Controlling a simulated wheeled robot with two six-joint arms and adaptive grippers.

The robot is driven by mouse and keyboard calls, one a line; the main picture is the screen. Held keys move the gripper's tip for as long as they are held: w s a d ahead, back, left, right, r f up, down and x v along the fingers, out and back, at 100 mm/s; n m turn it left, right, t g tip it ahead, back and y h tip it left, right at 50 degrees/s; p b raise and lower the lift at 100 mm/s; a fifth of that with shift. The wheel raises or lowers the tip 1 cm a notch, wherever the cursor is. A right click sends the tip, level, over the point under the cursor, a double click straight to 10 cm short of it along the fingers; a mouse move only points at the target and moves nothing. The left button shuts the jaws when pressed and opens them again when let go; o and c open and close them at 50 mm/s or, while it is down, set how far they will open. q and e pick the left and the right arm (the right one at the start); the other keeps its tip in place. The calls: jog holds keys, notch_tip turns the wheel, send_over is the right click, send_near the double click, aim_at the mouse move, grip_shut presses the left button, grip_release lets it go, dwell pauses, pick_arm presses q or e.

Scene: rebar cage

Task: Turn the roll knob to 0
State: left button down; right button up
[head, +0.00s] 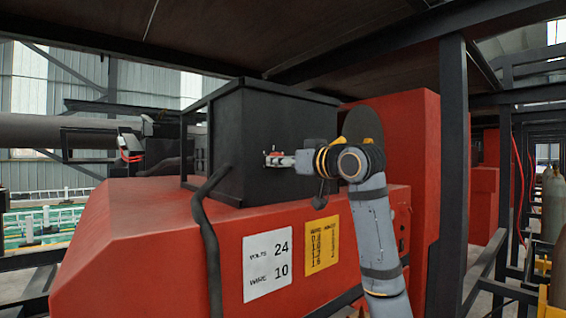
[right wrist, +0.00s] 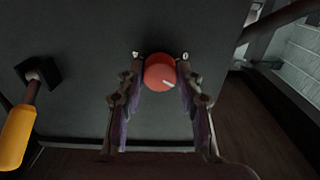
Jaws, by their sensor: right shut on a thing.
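The red roll knob (right wrist: 160,72) is on the dark face of a black box, and it shows in the right wrist view. A short white line on the knob points down and to the right. My right gripper (right wrist: 160,80) is shut on the knob, with one finger on each side. In the head view my right gripper (head: 278,159) is at the side of the black box (head: 240,110), and the knob cannot be made out there. My left gripper is not in view.
A lever with a yellow handle (right wrist: 18,138) sticks out left of the knob. Small pale marks lie above the knob, too small to read surely. The black box stands on a red machine (head: 150,240) with a white VOLTS 24, WIRE 10 plate (head: 268,265). A dark post (head: 453,170) stands right.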

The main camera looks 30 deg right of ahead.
jog(key=shift+r, duration=0.1)
jog(key=shift+d+n+p, duration=0.1)
jog(key=shift+n+p, duration=3.4)
jog(key=shift+n, duration=2.6)
jog(key=o, duration=1.2)
